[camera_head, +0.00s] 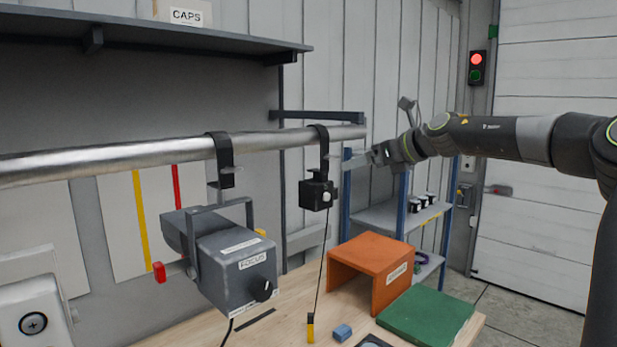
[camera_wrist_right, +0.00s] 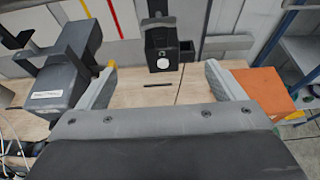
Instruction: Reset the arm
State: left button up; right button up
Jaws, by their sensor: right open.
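My right arm comes in from the right edge of the head view, stretched out to the left. Its gripper (camera_head: 374,156) is just right of a small black box (camera_head: 317,194) that hangs by a black hook clamp from a metal pipe. In the right wrist view the gripper (camera_wrist_right: 160,78) is open, with its two fingers wide apart and nothing between the tips. The black box (camera_wrist_right: 160,52), with a white round spot, shows beyond and between the fingers. My left gripper is not in view.
A grey lamp labelled FOCUS (camera_head: 238,262) hangs from the pipe (camera_head: 100,158). Below, a wooden table (camera_head: 290,292) holds an orange stand (camera_head: 372,257), a green mat (camera_head: 427,316) and a small blue block (camera_head: 342,332). A blue-posted shelf (camera_head: 384,216) stands behind.

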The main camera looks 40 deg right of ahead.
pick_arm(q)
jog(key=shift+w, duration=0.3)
